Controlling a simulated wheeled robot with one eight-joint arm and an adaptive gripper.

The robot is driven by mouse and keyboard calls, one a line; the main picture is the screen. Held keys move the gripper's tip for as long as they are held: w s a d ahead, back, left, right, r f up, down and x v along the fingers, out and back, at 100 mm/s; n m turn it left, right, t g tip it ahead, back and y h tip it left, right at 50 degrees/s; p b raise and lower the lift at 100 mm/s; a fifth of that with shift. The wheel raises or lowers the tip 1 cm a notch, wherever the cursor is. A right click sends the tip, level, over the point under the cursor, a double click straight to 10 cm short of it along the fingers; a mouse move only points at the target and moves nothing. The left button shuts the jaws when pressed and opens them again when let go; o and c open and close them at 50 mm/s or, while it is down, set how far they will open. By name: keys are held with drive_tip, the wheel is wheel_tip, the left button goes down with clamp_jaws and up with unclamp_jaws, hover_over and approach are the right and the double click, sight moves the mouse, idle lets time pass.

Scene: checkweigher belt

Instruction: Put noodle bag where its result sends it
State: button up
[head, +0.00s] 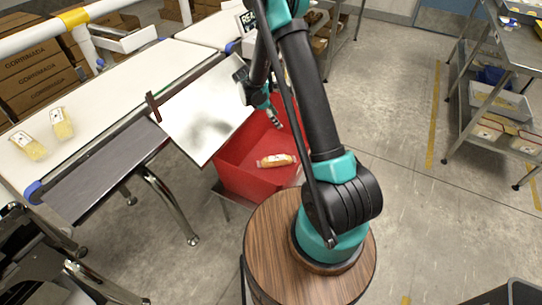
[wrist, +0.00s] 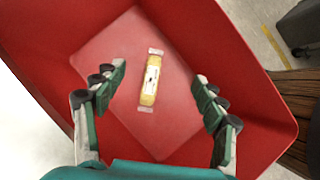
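A yellow bag with white ends, which looks like the noodle bag (head: 277,160), lies flat on the floor of the red bin (head: 232,178). In the wrist view the bag (wrist: 150,82) lies below and between my fingers, with nothing touching it. My gripper (wrist: 160,73) is open and empty above the red bin (wrist: 235,70). In the head view my gripper (head: 274,118) is partly hidden by my arm. A sign or display (head: 247,20) behind my arm shows only "REA"; the rest is hidden.
Two pale yellow bags (head: 62,124) (head: 28,146) lie on the white belt table (head: 130,72) at left. A tilted white plate (head: 205,112) stands beside the red bin. A metal shelf rack (head: 497,75) stands at right. The floor between is clear.

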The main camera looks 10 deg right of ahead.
drive_tip(key=v, duration=1.2)
drive_tip(key=shift+d, duration=0.1)
